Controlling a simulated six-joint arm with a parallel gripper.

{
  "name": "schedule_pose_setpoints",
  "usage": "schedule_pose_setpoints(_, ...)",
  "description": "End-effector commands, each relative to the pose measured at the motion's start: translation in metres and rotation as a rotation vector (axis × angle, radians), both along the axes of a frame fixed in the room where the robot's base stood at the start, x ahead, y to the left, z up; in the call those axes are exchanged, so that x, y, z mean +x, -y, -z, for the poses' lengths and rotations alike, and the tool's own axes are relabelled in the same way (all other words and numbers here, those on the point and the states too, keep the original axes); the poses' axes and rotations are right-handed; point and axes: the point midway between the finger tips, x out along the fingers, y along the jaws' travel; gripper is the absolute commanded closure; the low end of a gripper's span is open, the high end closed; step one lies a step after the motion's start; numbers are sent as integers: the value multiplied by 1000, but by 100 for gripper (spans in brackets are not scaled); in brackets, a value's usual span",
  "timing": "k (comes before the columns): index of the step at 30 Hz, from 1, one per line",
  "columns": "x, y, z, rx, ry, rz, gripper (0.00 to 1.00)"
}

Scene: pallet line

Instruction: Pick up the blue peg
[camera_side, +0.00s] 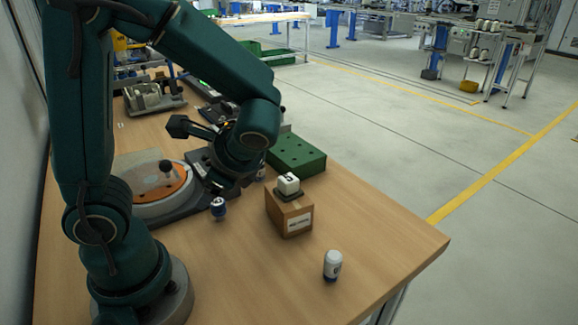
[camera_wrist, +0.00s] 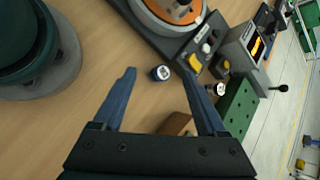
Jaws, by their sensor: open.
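A small dark blue peg with a pale marked end (camera_side: 218,208) stands on the wooden table, to the right of the round orange-and-white turntable. It also shows in the wrist view (camera_wrist: 161,73), framed between the tips of my two blue fingers. My gripper (camera_wrist: 159,77) is open, with nothing between its fingers. In the side view, the gripper is near and above the blue peg, though its fingers are dark and hard to make out. I cannot tell the exact height gap.
A green holed block (camera_side: 297,156) lies behind. A white peg (camera_side: 333,265) stands near the front. Another peg (camera_wrist: 219,89) is by the green block. The front table is mostly clear.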

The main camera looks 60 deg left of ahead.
Motion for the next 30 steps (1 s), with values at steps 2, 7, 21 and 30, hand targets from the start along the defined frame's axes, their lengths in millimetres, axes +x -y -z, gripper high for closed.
schedule_pose_setpoints(2, 6, -5, 9, 79, -105, 79, 25)
schedule_pose_setpoints(7, 20, -12, 27, 235, -295, 240, 25)
schedule_pose_setpoints(21, 19, -12, 68, 388, -546, 430, 25)
schedule_pose_setpoints(30, 17, -45, 82, 385, -544, 429, 25)
